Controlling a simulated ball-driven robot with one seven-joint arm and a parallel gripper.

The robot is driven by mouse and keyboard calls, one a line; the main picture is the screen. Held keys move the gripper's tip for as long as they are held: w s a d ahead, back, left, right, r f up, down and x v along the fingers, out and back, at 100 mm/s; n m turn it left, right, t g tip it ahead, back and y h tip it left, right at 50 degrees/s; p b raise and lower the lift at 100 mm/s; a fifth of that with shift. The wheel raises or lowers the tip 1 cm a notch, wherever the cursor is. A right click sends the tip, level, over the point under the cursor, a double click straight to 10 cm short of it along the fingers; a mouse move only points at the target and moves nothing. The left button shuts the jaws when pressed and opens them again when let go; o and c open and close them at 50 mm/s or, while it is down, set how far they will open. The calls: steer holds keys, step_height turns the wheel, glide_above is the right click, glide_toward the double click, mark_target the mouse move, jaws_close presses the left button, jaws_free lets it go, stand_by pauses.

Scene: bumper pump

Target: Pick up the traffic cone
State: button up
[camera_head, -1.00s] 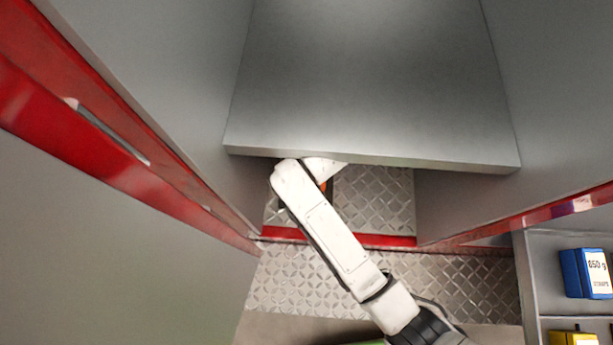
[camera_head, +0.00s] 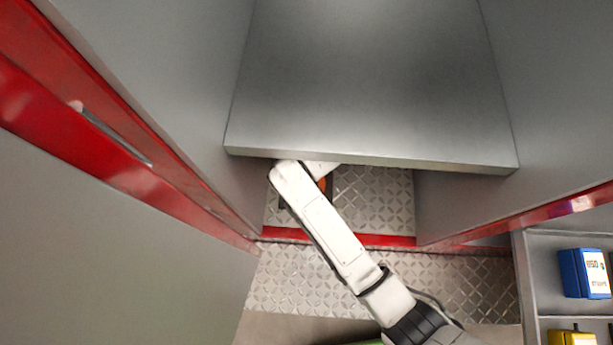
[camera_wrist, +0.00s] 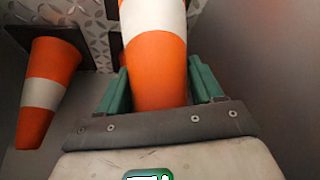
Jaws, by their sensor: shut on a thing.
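In the wrist view an orange traffic cone (camera_wrist: 158,72) with a white band stands between the green fingers of my gripper (camera_wrist: 157,85), which is shut on it. The cone's narrow end points toward the wrist, and the top of the picture cuts off its far end. In the head view only a small orange patch of a cone (camera_head: 323,184) shows beside my arm, under the grey shelf. The shelf and arm hide my gripper there.
The grey shelf (camera_head: 370,90) hangs over the compartment, with grey walls on both sides. A red sill (camera_head: 375,240) edges the diamond-plate floor (camera_head: 375,200). A red-trimmed panel (camera_head: 120,150) stands at left. Blue (camera_head: 583,273) and yellow (camera_head: 572,338) boxes sit in shelving at right.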

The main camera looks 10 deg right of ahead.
jaws_close()
steer(key=shift+r, duration=0.3)
stand_by(0.5)
